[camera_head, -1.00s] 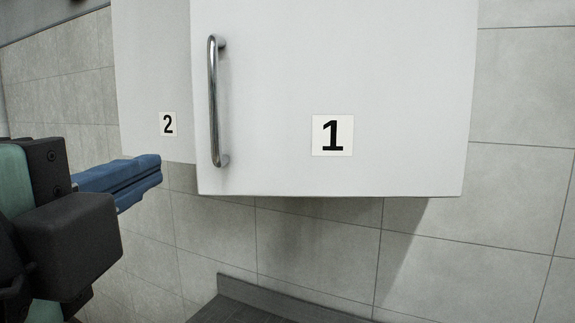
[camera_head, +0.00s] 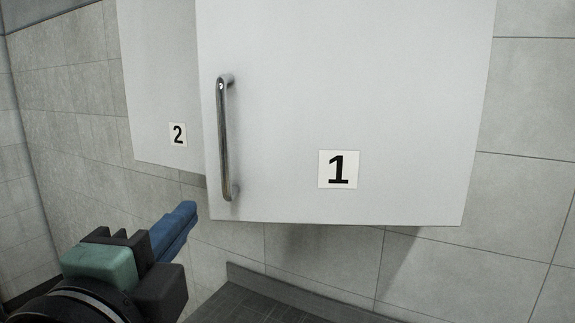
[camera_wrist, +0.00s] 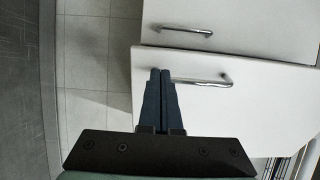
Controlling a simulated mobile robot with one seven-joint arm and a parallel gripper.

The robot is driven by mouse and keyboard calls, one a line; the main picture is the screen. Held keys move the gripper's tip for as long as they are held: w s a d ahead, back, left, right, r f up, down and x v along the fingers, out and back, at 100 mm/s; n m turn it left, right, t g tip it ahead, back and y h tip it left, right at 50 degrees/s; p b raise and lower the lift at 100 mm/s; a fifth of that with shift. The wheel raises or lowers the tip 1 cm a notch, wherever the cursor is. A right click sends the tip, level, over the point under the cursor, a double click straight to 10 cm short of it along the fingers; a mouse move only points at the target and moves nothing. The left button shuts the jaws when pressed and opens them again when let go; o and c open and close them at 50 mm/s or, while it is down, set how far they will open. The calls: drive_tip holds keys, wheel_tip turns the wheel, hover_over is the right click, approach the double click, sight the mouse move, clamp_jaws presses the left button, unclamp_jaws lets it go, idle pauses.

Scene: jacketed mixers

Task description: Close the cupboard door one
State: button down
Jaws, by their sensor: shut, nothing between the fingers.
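Cupboard door one (camera_head: 400,110) is a white panel labelled "1", with a vertical metal handle (camera_head: 225,140) near its left edge. Its left edge stands forward of door two (camera_head: 155,90), so it looks ajar. My gripper (camera_head: 188,208) has its blue fingers shut and empty, below and left of door one's lower left corner. In the wrist view, the shut fingers (camera_wrist: 160,72) overlap door one (camera_wrist: 230,110) near one end of its handle (camera_wrist: 205,79). I cannot tell whether they touch it.
Door two also shows in the wrist view (camera_wrist: 250,25), with its own handle (camera_wrist: 185,30). A dark grey counter (camera_head: 260,300) lies below the cupboards. The tiled wall (camera_head: 520,190) right of door one is clear.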

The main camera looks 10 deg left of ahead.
sight(214, 186)
drive_tip(key=w+p, duration=0.2)
drive_tip(key=w, duration=0.4)
drive_tip(key=shift+w+a, duration=0.25)
drive_tip(key=shift+w, duration=0.45)
